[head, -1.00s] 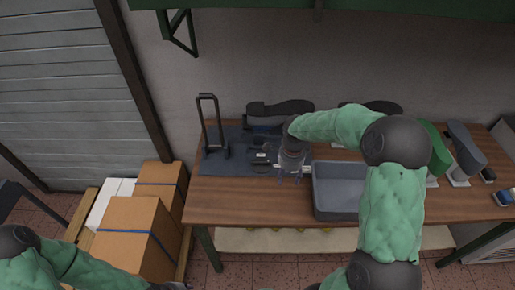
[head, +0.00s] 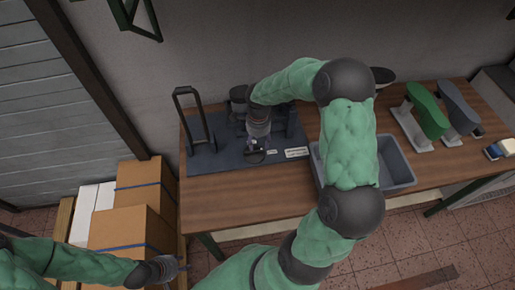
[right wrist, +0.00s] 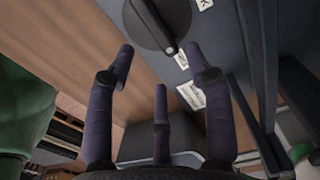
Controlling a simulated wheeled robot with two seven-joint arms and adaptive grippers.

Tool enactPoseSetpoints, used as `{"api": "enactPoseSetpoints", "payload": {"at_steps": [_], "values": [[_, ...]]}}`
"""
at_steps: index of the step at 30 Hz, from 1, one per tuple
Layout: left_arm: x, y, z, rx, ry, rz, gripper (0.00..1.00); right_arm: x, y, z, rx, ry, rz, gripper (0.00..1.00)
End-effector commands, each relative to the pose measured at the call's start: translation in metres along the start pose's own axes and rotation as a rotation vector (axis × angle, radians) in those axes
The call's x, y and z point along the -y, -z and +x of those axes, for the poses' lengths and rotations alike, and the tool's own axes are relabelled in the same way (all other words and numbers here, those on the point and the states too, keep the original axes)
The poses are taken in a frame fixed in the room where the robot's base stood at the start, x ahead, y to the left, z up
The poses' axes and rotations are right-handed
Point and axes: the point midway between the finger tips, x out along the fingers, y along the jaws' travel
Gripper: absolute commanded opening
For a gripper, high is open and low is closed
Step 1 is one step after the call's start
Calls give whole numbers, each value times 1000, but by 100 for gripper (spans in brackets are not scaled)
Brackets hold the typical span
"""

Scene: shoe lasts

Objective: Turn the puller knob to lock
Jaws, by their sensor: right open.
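The knob (right wrist: 150,22) is round and black with a raised bar across it. It sits on a dark blue-grey panel at the top of the right wrist view. My right gripper (right wrist: 160,62) is open, its dark fingers spread below the knob and apart from it in the picture; nothing is between them. In the head view my right gripper (head: 257,146) hangs over the dark mat (head: 215,160) and hides part of the fixture there. White labels (right wrist: 191,96) lie beside the knob. My left gripper (head: 172,268) is low at the left, near the boxes; its fingers are unclear.
A black upright handle frame (head: 190,118) stands on the mat's left. A grey bin (head: 398,165) is right of the mat, partly behind my right arm. Green and grey shoe lasts (head: 428,112) stand further right. Cardboard boxes (head: 125,222) are left of the wooden table (head: 235,205).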

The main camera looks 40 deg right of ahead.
Motion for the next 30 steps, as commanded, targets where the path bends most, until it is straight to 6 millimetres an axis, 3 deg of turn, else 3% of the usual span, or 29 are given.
{"api": "enactPoseSetpoints", "payload": {"at_steps": [3, 9, 22, 23, 28, 30], "values": [[2, 0, 4, -1, 0, 0, 40, -1, 0, 23, -1, -3, 0, 53], [3, 1, 7, -1, 0, 0, 40, 0, 0, 46, -1, -1, 0, 53], [3, 1, 8, -1, 0, 0, 40, 0, 0, 54, 0, 1, 0, 53], [3, 1, 8, -1, 0, 0, 40, 0, 0, 54, 0, 1, 0, 47], [3, 1, 8, -1, 0, 0, 40, 0, 0, 53, 0, 1, 0, 0], [3, 1, 8, -1, 0, 0, 40, 0, 0, 53, 0, 1, 0, 0]]}}
